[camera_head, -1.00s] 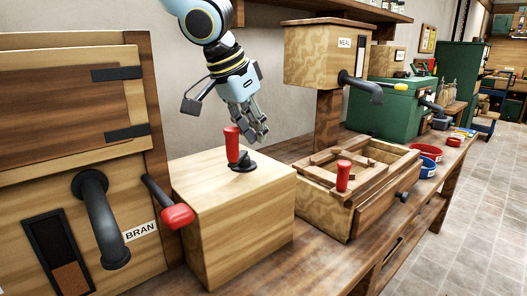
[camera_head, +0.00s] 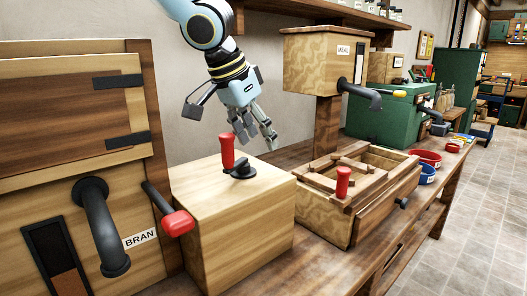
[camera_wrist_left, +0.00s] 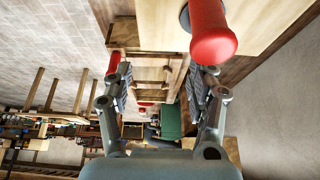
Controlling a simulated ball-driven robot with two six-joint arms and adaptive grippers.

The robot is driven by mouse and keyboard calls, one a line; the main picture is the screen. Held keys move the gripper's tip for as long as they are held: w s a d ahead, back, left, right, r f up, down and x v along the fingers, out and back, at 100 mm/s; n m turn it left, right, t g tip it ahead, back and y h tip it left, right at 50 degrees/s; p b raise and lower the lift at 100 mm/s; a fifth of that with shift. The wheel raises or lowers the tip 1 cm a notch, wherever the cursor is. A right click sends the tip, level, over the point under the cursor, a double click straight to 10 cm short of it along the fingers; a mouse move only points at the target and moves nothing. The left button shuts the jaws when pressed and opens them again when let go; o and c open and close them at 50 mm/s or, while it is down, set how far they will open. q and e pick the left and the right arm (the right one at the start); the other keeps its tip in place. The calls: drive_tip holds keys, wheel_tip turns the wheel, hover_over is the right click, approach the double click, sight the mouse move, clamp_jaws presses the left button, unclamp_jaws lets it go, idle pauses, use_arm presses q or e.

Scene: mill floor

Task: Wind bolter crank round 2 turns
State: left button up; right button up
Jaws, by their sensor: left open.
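A crank with an upright red handle (camera_head: 227,152) stands on a black hub (camera_head: 239,171) on top of a pale wooden box (camera_head: 235,215). My left gripper (camera_head: 258,142) is open and empty, above and behind the crank, to the right of the red handle and apart from it. In the left wrist view the open fingers (camera_wrist_left: 160,80) have no object held between them. The red handle (camera_wrist_left: 211,38) shows large there, beside the right finger. No label on this box is visible, so I cannot tell from lettering whether it is the bolter. My right gripper is not in view.
A BRAN cabinet (camera_head: 75,175) with a red-tipped lever (camera_head: 178,222) stands at left. A wooden frame box (camera_head: 335,215) with another red handle (camera_head: 343,182) is at right, below a MEAL box (camera_head: 322,60). Green machine (camera_head: 385,115) and bowls (camera_head: 428,159) lie farther along the bench.

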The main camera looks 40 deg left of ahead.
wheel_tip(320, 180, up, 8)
drive_tip(key=p, duration=0.8)
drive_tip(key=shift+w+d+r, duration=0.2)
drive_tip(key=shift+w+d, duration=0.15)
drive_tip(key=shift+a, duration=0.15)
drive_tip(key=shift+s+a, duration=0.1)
